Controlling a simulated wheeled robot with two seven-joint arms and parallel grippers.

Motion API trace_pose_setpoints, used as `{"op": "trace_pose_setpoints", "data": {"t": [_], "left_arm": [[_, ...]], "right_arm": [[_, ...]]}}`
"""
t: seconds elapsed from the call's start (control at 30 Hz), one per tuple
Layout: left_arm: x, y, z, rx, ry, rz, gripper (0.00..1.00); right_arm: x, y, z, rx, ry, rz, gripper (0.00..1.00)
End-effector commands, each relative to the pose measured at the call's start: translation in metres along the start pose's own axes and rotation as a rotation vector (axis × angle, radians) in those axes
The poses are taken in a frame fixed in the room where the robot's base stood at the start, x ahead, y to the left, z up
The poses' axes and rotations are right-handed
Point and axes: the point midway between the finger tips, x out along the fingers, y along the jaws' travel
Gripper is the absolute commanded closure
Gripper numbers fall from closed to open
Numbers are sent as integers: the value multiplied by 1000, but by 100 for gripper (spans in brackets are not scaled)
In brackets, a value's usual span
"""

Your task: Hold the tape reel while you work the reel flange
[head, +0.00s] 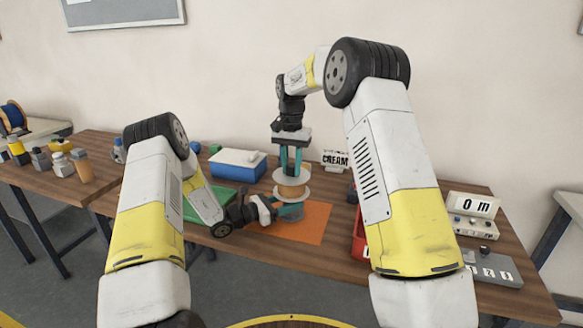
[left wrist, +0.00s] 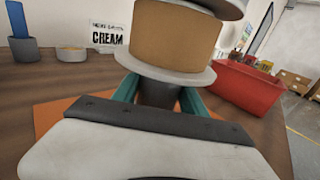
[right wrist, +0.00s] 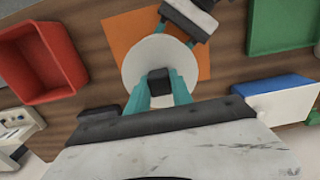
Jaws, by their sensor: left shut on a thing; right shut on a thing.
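The tape reel (head: 291,187) has a tan core and a white lower flange, and it stands over an orange mat. Its tan core (left wrist: 172,35) also shows in the left wrist view. My left gripper (head: 290,210) comes in low from the left, its teal fingers shut on the dark hub (left wrist: 158,95) under the reel. The white reel flange (right wrist: 145,62) is a round disc with a dark square knob (right wrist: 160,80). My right gripper (head: 291,158) points down from above, shut on that knob. In the left wrist view the flange's edge (left wrist: 222,8) shows above the core; any gap between them is unclear.
The orange mat (head: 312,222) lies on the wooden table. A blue box with a white lid (head: 238,165) and a green tray (head: 200,205) are to the left. A red bin (head: 359,238) and a meter display (head: 474,206) stand to the right. A CREAM sign (head: 335,159) is behind.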

Motion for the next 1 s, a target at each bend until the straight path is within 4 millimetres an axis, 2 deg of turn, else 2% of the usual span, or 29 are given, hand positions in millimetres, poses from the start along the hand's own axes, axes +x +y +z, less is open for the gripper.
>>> {"op": "trace_pose_setpoints", "data": {"t": [1.0], "left_arm": [[0,0,0,0,1,1,100]], "right_arm": [[-33,0,0,0,1,-1,100]]}}
